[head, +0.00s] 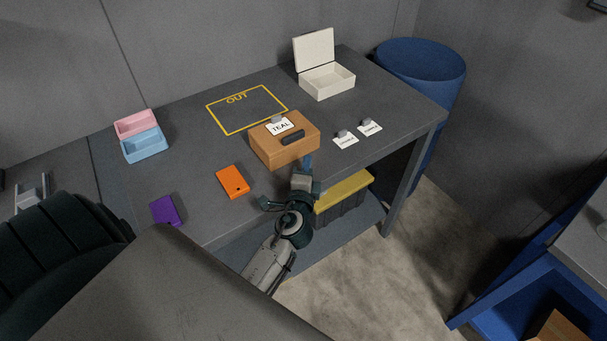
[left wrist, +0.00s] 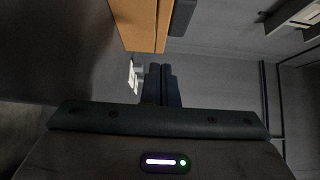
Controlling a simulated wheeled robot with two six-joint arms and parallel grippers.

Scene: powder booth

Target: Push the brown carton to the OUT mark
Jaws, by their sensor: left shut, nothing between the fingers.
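The brown carton (head: 284,143) stands on the grey table in the head view, with a white TEAL card and a dark handle or slot on it. The OUT mark (head: 247,109), a yellow outlined rectangle, lies just behind and left of it. My left gripper (head: 307,163) is shut and empty at the carton's near right side. In the left wrist view the shut fingers (left wrist: 161,84) are just below the carton (left wrist: 141,24); I cannot tell whether they touch it. My right gripper is not in view.
An orange block (head: 232,181) and a purple one (head: 166,211) lie left of the gripper. Pink and blue bins (head: 143,143) stand at the left. An open white box (head: 327,81) stands at the back. Small white cards (head: 346,141) lie right of the carton.

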